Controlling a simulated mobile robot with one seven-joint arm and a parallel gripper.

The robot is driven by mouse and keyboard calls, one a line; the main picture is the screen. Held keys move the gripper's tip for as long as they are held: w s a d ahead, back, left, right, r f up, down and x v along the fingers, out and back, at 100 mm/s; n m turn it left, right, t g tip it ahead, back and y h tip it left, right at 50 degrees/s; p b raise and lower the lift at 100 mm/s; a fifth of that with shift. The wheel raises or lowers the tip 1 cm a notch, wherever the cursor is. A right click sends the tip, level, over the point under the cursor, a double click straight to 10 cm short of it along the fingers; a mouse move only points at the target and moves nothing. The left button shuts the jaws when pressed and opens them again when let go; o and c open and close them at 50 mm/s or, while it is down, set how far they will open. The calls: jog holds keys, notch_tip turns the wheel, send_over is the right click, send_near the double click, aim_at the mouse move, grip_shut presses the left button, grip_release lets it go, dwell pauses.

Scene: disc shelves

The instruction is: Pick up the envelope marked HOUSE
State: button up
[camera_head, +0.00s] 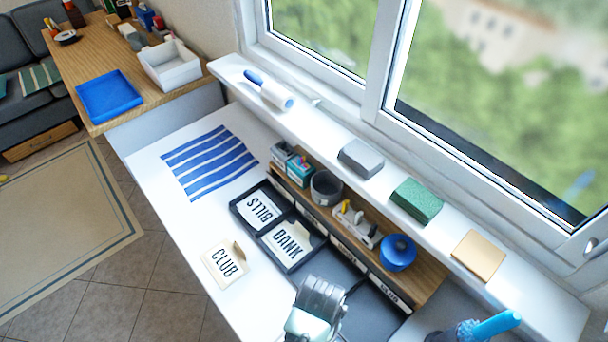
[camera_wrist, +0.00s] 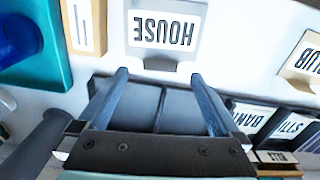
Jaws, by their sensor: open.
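The envelope marked HOUSE (camera_wrist: 168,28) lies flat on the white surface at the top middle of the wrist view, its lettering upside down. It has a grey band and a tab on its near edge. I do not see it in the head view. My gripper (camera_wrist: 159,76) is open and empty, its two fingers spread in the wrist view. In that picture the fingertips are below the envelope, over the dark compartments, and seem apart from it. The end of my arm shows at the bottom of the head view, fingertips unclear.
The envelope marked CLUB (camera_head: 224,262) lies on the white table. The BILLS (camera_head: 262,209) and BANK (camera_head: 288,243) envelopes sit in dark compartments. A shelf with a blue pot (camera_head: 398,252) runs behind.

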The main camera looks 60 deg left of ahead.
jog(key=shift+w+a+f, duration=0.1)
jog(key=shift+w+f, duration=0.1)
jog(key=shift+f, duration=1.25)
jog(key=shift+w+a+f, duration=0.1)
jog(key=shift+w+f, duration=0.05)
jog(key=shift+f, duration=1.25)
jog(key=shift+c, duration=0.3)
jog(key=c, duration=1.2)
